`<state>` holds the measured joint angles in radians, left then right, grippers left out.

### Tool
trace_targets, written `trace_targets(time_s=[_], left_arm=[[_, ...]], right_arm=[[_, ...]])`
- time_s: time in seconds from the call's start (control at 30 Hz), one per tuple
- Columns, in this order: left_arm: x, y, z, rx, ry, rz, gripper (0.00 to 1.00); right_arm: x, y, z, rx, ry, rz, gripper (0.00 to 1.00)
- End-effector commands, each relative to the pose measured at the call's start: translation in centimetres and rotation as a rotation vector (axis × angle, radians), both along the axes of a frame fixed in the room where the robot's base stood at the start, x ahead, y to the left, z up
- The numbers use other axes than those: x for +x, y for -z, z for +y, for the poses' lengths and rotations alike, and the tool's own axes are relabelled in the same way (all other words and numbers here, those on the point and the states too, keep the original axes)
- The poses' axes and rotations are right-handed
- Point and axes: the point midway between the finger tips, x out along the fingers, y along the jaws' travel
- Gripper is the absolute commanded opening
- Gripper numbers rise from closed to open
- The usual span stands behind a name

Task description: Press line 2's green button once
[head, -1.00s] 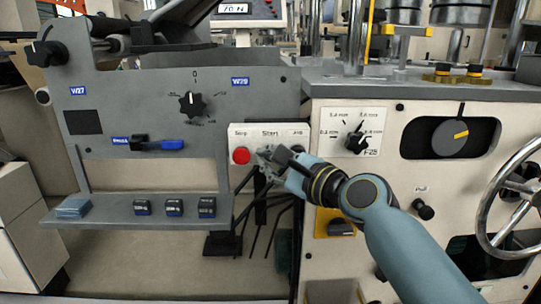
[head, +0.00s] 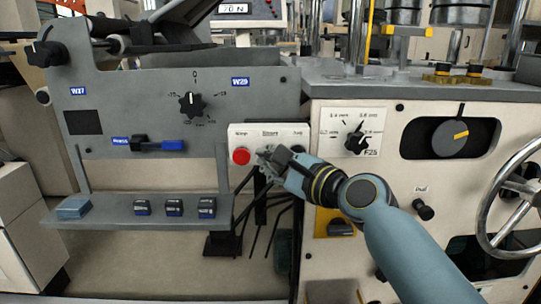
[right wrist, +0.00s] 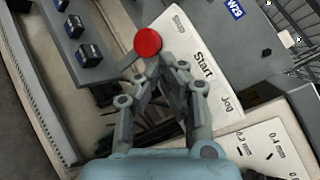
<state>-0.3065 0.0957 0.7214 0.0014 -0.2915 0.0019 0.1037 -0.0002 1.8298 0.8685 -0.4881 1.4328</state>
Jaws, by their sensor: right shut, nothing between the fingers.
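A white button box (head: 248,135) with three labels hangs at the right end of the grey panel; in the right wrist view the box (right wrist: 218,68) reads Stop, Start and Jog. The red Stop button (head: 241,156) is in clear view on the left, and it also shows in the right wrist view (right wrist: 148,41). A dark button (head: 297,150) sits under the right label. No green button shows; the spot under Start is hidden by my right gripper (head: 263,154). That gripper is shut and empty, its fingertips (right wrist: 167,65) at the box; contact cannot be told. My left gripper is out of view.
A grey shelf (head: 120,219) with small dark blocks (head: 174,208) juts out at the lower left. A rotary knob (head: 192,105) is above left of the box. To the right are a dial (head: 357,142) and a metal handwheel (head: 490,190). Black cables hang below the box.

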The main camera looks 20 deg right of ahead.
Motion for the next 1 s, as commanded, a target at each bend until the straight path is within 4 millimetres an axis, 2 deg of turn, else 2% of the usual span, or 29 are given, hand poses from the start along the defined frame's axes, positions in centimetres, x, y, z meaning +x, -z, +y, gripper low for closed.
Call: trace_targets(time_s=[0.47,1.0], left_arm=[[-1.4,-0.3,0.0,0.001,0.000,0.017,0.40],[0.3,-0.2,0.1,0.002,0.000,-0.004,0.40]], right_arm=[[0.6,-0.1,-0.2,0.000,0.000,0.000,0.00],[1.1,-0.1,-0.3,0.001,0.000,-0.001,0.00]])
